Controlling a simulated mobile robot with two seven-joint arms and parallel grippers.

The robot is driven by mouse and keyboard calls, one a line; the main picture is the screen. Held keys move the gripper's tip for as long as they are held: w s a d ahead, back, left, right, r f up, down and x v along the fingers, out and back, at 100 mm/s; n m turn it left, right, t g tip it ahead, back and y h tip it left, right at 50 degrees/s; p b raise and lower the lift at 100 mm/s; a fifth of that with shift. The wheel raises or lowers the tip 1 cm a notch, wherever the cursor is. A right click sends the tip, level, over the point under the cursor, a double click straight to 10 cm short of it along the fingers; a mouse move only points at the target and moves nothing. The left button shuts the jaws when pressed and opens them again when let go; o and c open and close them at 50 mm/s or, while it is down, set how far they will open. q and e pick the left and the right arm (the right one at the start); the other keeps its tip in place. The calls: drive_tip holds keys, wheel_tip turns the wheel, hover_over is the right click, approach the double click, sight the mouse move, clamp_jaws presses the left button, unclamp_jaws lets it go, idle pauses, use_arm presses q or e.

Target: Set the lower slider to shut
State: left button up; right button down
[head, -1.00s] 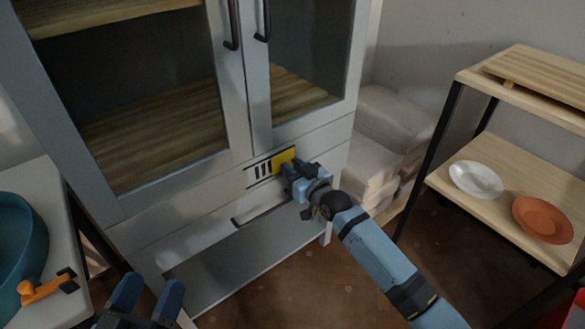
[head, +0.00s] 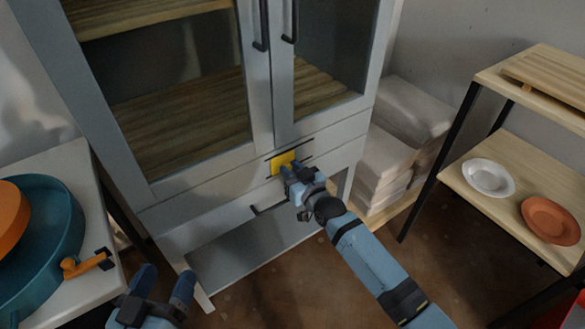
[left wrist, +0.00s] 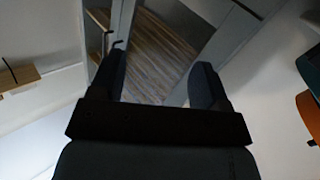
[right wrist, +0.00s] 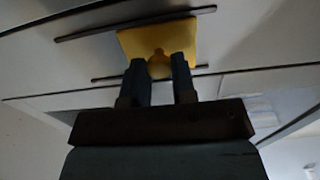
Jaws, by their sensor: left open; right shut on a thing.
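The slider is a yellow plate (head: 279,163) on two dark rails on the pale cabinet's front, below the glass doors. It sits toward the left end of the rails in the head view, and no vent slots show beside it. The right wrist view shows the plate (right wrist: 180,38) with a small yellow knob (right wrist: 158,60). My right gripper (head: 293,173) is shut on this knob; its fingers flank it in the right wrist view (right wrist: 160,72). My left gripper (head: 166,283) is open and empty, low at the left, away from the slider. I see only one slider.
A pale table (head: 85,240) at left holds a teal basin (head: 62,235) and an orange-handled tool (head: 85,264). A shelf rack (head: 515,205) with a white plate (head: 488,178) and a terracotta plate (head: 550,220) stands at right.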

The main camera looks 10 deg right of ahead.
drive_tip(key=c, duration=0.9)
unclamp_jaws()
drive_tip(key=shift+s+a, duration=0.15)
drive_tip(key=shift+a, duration=0.2)
drive_tip(key=shift+c, duration=0.2)
use_arm(q)
drive_tip(key=shift+a, duration=0.1)
use_arm(e)
drive_tip(key=shift+d, duration=0.1)
use_arm(q)
wheel_tip(320, 180, down, 6)
drive_tip(key=s+a+g+y+p, duration=0.1)
drive_tip(key=a+g+y+p, duration=0.1)
drive_tip(key=g+p, duration=0.1)
drive_tip(key=shift+s+a+y, duration=0.2)
drive_tip(key=shift+a+y, duration=0.1)
use_arm(e)
drive_tip(key=v, duration=1.3)
drive_tip(key=shift+s, duration=0.4)
drive_tip(key=shift+d, duration=0.1)
